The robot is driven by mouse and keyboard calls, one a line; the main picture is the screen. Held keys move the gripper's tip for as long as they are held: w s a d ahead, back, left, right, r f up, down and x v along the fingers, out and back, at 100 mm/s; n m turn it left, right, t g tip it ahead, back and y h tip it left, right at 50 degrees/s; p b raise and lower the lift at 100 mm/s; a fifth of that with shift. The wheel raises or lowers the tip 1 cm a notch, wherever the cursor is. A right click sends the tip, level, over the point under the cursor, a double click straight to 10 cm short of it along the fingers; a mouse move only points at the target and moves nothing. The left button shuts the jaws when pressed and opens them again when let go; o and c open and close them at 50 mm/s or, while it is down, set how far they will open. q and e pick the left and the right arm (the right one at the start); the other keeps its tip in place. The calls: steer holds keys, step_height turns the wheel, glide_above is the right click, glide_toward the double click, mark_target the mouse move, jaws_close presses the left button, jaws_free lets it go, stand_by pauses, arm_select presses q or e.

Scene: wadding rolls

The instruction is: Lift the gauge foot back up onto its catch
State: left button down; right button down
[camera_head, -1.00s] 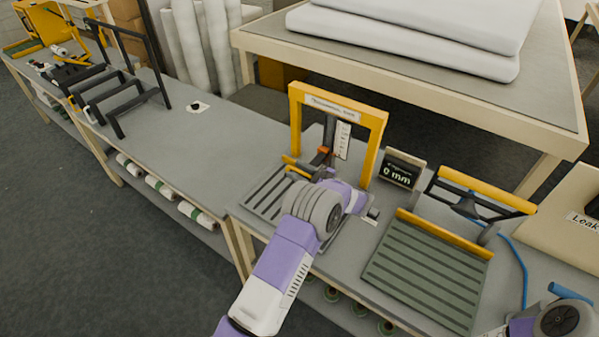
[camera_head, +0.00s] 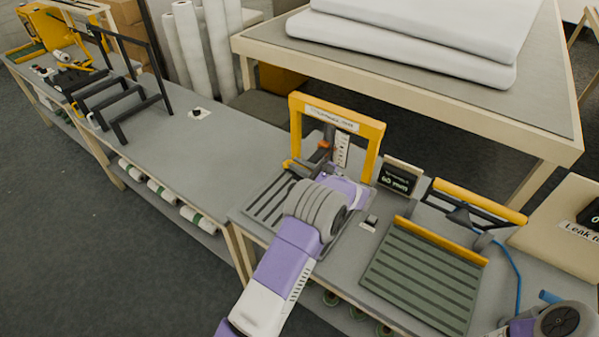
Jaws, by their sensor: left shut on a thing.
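The thickness gauge is a yellow upright frame (camera_head: 375,150) on the bench, with a white scale (camera_head: 342,150) and an orange marker (camera_head: 325,145) on its dark post. The gauge foot (camera_head: 297,166), showing a yellow bar end, is low in the frame and mostly hidden by my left wrist. My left gripper (camera_head: 322,174) is shut on the gauge foot, its fingers largely hidden. I cannot make out the catch. Beside the frame, the gauge display (camera_head: 398,180) shows a lit reading in mm. My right gripper (camera_head: 512,328) shows only partly at the bottom right corner.
A ribbed green plate (camera_head: 420,275) with a yellow bar stands right of the gauge, with a blue hose (camera_head: 518,265) beyond. A small switch (camera_head: 370,222) lies between. Black racks (camera_head: 120,100) stand at the left. The bench middle (camera_head: 210,150) is clear.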

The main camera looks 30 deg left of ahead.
arm_select(q)
step_height(320, 180, up, 7)
steer(key=p, duration=0.3)
steer(key=shift+f, duration=0.1)
steer(key=shift+w, duration=0.1)
steer(key=c, duration=1.1)
jaws_free()
steer(key=shift+r, duration=0.2)
steer(key=shift+c, duration=0.2)
steer(key=shift+f, duration=0.1)
steer(key=shift+d, duration=0.3)
steer(key=d, duration=0.7)
steer(key=shift+s+b, duration=0.3)
steer(key=shift+s, duration=0.05)
